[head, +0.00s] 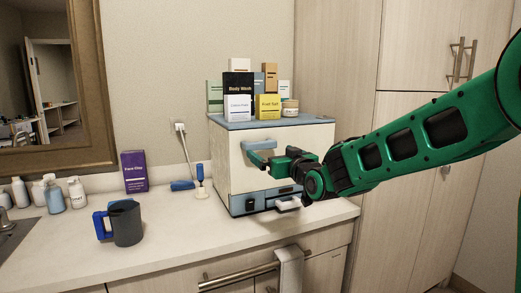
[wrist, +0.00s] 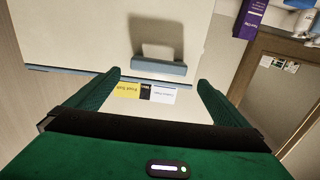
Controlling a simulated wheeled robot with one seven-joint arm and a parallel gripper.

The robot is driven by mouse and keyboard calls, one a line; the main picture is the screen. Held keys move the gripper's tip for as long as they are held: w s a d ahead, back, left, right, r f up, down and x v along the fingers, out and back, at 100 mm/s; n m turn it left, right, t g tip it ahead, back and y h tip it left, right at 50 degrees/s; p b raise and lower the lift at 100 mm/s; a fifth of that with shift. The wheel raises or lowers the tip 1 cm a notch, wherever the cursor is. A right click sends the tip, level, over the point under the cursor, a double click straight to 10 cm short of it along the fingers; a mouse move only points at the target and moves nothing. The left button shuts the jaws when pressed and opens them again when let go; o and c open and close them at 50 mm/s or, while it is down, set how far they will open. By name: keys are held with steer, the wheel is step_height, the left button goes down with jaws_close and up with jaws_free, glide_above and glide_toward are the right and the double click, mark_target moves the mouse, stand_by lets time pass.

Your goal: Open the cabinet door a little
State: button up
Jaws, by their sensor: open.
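The cabinet is a cream box (head: 232,165) with a blue-grey top and base, standing on the counter. Its front door (head: 307,143) looks shut. A blue-grey bar handle (head: 261,144) sits high on the door's left part; the wrist view shows the handle (wrist: 158,67) between and beyond my fingertips. My green gripper (head: 265,160) is open and empty in front of the door, just below the handle in the head view. In the wrist view my gripper (wrist: 160,80) has a finger on each side of the handle, with no contact visible. My arm hides part of the door's right side.
Several boxes and a jar (head: 290,107) stand on the cabinet's top. A dark mug (head: 127,224), a purple box (head: 134,171) and a brush (head: 201,183) are to the left. A towel (head: 291,270) hangs below the counter (head: 180,250). Tall cupboards (head: 415,55) stand at right.

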mark_target(262, 147)
steer(key=x, duration=1)
steer(key=shift+w+d, duration=0.1)
steer(key=shift+w, duration=0.05)
steer(key=c, duration=1.2)
